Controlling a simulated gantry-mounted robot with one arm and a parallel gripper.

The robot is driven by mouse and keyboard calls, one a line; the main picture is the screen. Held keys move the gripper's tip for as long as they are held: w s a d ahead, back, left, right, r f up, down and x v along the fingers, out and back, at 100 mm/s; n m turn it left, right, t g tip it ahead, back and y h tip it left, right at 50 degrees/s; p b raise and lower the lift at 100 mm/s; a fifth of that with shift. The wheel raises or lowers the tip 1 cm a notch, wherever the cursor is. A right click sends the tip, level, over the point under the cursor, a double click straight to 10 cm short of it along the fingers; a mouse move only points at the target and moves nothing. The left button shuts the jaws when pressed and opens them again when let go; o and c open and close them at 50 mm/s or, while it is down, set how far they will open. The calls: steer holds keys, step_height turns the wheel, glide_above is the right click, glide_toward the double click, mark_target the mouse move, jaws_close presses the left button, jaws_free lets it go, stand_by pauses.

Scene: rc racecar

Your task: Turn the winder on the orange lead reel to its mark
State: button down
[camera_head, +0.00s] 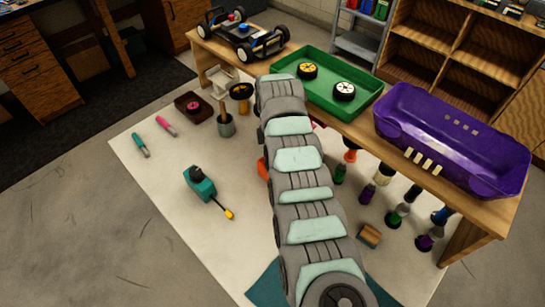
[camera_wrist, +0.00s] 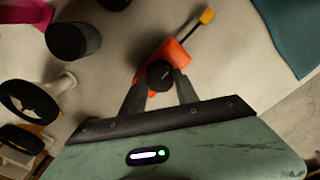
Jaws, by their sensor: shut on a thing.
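The orange lead reel (camera_wrist: 172,52) lies on the pale mat in the wrist view, its dark lead ending in a yellow plug (camera_wrist: 207,16) toward the upper right. A dark round winder (camera_wrist: 159,70) sits on its near end. My gripper (camera_wrist: 160,80) is shut on the winder, one finger on each side. A faint line shows on the winder's top; I cannot make out the mark on the reel. In the head view only a sliver of the orange reel (camera_head: 262,168) shows beside my arm, which hides the gripper and winder.
A teal reel (camera_head: 202,188) with its own yellow plug lies on the mat to the left. A green tray (camera_head: 312,102), purple car body (camera_head: 455,135) and car chassis (camera_head: 243,35) stand on the bench. Several bottles stand right of my arm.

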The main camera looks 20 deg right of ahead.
steer(key=m, duration=0.2)
steer(key=shift+a+m+p, duration=0.1)
steer(key=shift+m+p, duration=0.25)
steer(key=shift+m, duration=0.05)
steer(key=shift+f+m, duration=0.1)
steer(key=shift+m, duration=0.3)
steer(key=m, duration=0.3)
steer(key=c, duration=1)
jaws_free()
